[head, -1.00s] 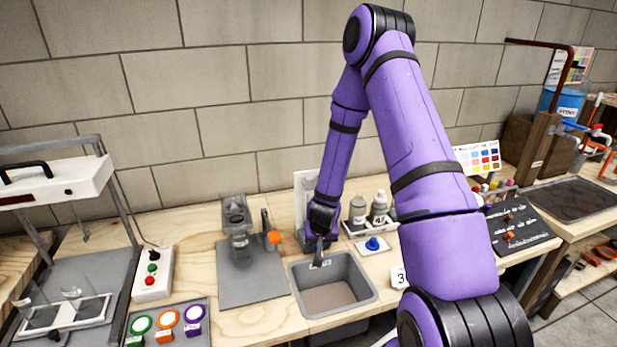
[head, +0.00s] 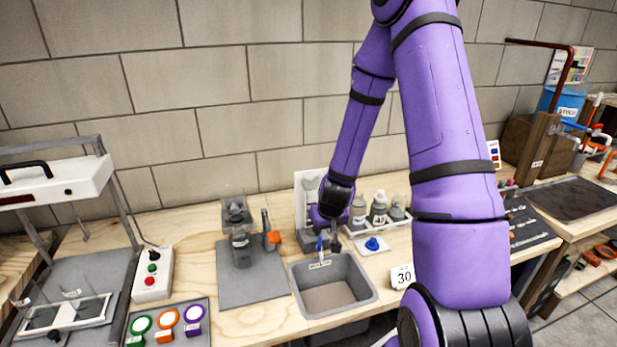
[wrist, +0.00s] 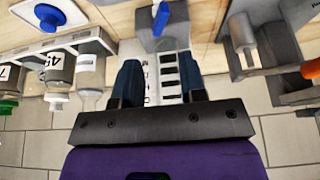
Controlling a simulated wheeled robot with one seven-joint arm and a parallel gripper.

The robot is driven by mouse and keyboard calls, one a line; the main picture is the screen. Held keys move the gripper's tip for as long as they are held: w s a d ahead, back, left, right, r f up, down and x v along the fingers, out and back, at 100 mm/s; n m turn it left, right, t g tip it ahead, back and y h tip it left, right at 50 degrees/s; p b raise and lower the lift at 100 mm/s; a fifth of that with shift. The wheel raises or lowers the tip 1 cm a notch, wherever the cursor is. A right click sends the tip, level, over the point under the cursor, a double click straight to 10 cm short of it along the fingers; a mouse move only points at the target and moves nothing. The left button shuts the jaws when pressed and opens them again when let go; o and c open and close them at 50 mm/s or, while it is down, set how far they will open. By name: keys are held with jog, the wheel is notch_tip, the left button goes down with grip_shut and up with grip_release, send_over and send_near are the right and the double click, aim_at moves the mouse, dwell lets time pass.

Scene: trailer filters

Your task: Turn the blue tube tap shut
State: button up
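A slim blue handle (head: 319,243), which looks like the blue tube tap, stands roughly upright in the head view at the back edge of the grey sink (head: 368,290). In the wrist view the blue handle (wrist: 161,19) sits on a grey block (wrist: 160,38), just beyond my fingertips. My gripper (head: 335,238) is just right of the handle in the head view. In the wrist view my gripper (wrist: 159,68) has its two dark fingers apart, with nothing held between them. Whether a finger touches the handle cannot be told.
An orange-handled grey fixture (head: 272,238) stands left of the sink. Bottles (head: 378,208) and a blue knob (head: 372,244) on a white plate are close on the right. A white panel (head: 307,190) stands behind. Another blue tap (head: 574,126) is far right.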

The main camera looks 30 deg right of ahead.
jog(key=s+a+r+n, duration=0.1)
jog(key=a+r, duration=0.3)
jog(key=r, duration=0.6)
jog(key=s+a+r+n+t+y, duration=0.1)
jog(key=s+a+r, duration=0.2)
jog(key=r, duration=0.8)
jog(key=shift+s+a, duration=0.15)
jog(key=shift+a, duration=0.55)
jog(key=shift+f, duration=0.1)
